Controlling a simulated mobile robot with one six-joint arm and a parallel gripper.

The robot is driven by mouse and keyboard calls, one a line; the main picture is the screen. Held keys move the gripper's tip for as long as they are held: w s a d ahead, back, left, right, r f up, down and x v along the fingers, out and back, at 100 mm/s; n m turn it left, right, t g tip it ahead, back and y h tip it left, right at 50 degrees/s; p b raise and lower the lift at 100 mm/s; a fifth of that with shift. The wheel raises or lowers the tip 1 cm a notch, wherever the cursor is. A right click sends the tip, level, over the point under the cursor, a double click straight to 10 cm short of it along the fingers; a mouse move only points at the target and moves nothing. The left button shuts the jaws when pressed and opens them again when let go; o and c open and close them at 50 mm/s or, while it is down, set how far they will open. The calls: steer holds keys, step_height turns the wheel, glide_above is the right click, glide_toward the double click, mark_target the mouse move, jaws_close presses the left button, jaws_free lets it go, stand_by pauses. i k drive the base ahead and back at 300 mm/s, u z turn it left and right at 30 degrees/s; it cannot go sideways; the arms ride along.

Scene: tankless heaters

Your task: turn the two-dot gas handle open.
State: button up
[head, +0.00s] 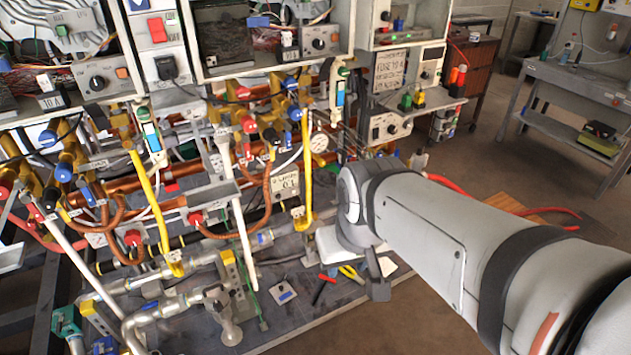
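Two yellow upright pipes or long handles show in the head view, a left one (147,200) and a right one (307,165). Each ends low at a yellow fitting. I cannot make out dot marks on either, so I cannot tell which is the two-dot gas handle. My gripper (377,288) is at the end of my arm, right of the right yellow pipe and apart from it, above the dark mat. Only a small dark part of it shows below the wrist. Its fingers are too hidden to tell open from shut.
Copper pipes (130,200), red and blue knobs and a round gauge (319,142) crowd the rack. Pliers (351,273) and a small blue-marked plate (283,293) lie on the mat (310,310). Open floor lies to the right, before a grey bench (570,85).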

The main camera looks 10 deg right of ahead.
mark_target(301, 223)
steer(key=z, duration=0.05)
steer(key=i, duration=1)
steer(key=z, duration=0.05)
